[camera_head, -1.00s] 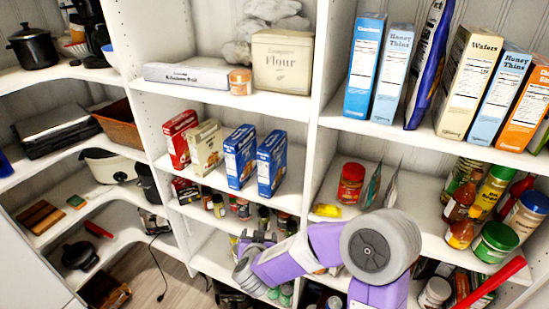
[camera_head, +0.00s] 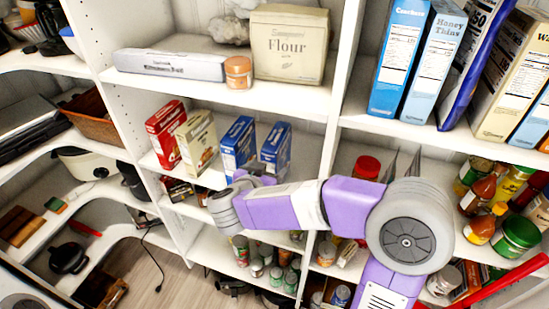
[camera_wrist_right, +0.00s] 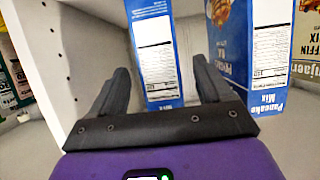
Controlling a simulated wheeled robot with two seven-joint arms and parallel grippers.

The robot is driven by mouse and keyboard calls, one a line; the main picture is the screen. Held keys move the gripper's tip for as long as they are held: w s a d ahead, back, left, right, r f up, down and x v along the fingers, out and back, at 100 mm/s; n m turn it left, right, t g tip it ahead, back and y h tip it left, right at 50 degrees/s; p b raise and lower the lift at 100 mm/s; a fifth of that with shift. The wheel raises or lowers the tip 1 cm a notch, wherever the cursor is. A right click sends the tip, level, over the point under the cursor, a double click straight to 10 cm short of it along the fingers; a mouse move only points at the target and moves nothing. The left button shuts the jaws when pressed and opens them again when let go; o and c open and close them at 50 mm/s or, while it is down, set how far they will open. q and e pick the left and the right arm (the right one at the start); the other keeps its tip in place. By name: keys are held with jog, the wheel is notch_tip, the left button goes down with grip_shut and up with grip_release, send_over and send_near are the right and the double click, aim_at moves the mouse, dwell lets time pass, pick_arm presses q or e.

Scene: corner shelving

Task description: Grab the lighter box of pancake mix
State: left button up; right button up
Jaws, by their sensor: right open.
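Two blue pancake mix boxes (camera_head: 238,143) and (camera_head: 276,146) stand side by side on the middle shelf; I cannot tell which is lighter. My right gripper (camera_head: 254,177) is at the shelf front, by their lower ends. In the right wrist view its open, empty fingers (camera_wrist_right: 161,75) line up with one blue box (camera_wrist_right: 154,60), which shows between them. I cannot tell whether they reach around it. The other blue box (camera_wrist_right: 262,50), marked "Pancake Mix", stands just outside the right-hand finger. My left gripper is out of view.
A cream box (camera_head: 197,140) and a red box (camera_head: 166,135) stand left of the blue boxes. A white upright divider (camera_head: 340,90) is to their right. The shelf above holds a Flour box (camera_head: 288,45). Jars (camera_head: 485,200) crowd the right bay.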

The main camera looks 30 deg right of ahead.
jog(key=x, duration=0.4)
jog(key=shift+s+f, duration=0.1)
jog(key=shift+f, duration=0.1)
jog(key=shift+w+d+f, duration=0.15)
jog(key=shift+w+d, duration=0.2)
jog(key=shift+w, duration=0.05)
jog(key=c, duration=1)
